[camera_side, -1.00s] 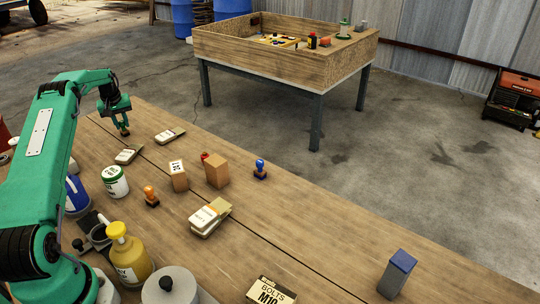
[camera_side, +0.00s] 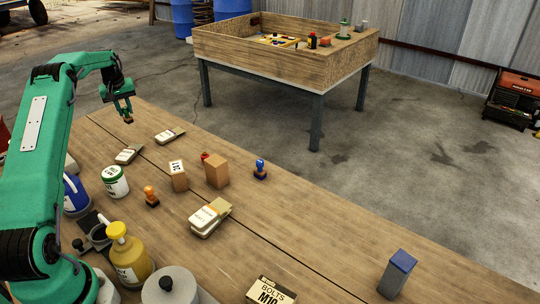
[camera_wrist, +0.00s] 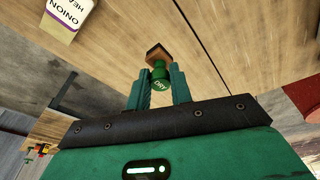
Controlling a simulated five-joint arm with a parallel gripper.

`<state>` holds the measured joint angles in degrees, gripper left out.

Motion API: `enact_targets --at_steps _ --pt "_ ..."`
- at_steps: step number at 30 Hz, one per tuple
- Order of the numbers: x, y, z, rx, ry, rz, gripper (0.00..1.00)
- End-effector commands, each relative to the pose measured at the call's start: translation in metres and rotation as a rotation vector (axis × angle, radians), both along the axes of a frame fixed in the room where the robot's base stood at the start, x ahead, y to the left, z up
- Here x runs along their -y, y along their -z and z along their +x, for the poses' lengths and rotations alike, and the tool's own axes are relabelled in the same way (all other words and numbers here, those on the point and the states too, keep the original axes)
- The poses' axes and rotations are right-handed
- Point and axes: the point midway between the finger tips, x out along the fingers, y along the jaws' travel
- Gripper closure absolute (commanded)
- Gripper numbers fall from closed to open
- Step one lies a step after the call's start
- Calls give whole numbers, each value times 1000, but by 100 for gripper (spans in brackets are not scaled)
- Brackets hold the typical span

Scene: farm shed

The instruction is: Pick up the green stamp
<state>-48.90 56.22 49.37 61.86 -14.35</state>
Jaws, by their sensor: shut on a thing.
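The green stamp (camera_wrist: 159,71) has a round green handle marked DRY and a brown base. In the wrist view it sits between the two green fingers of my gripper (camera_wrist: 158,88), which is shut on its handle. In the side view my gripper (camera_side: 124,106) hangs above the far left part of the wooden table. The stamp's dark base (camera_side: 128,120) shows just below the fingers, clear of the tabletop. The fingers hide most of the handle there.
Seed packets (camera_side: 168,135) lie nearby on the table. An orange stamp (camera_side: 151,198), wooden blocks (camera_side: 216,171) and a blue stamp (camera_side: 260,170) stand further right. A white-green tin (camera_side: 115,182) and yellow bottle (camera_side: 129,256) are nearer. The table's right half is mostly clear.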

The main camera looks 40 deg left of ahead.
Motion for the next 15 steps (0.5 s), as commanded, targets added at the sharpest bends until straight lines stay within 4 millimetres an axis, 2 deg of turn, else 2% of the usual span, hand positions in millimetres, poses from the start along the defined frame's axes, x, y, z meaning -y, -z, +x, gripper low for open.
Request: enact_targets --at_steps 9,15 --pt "50 -33 19 11 5 -9 100" --pt "68 -43 26 14 6 -15 100"
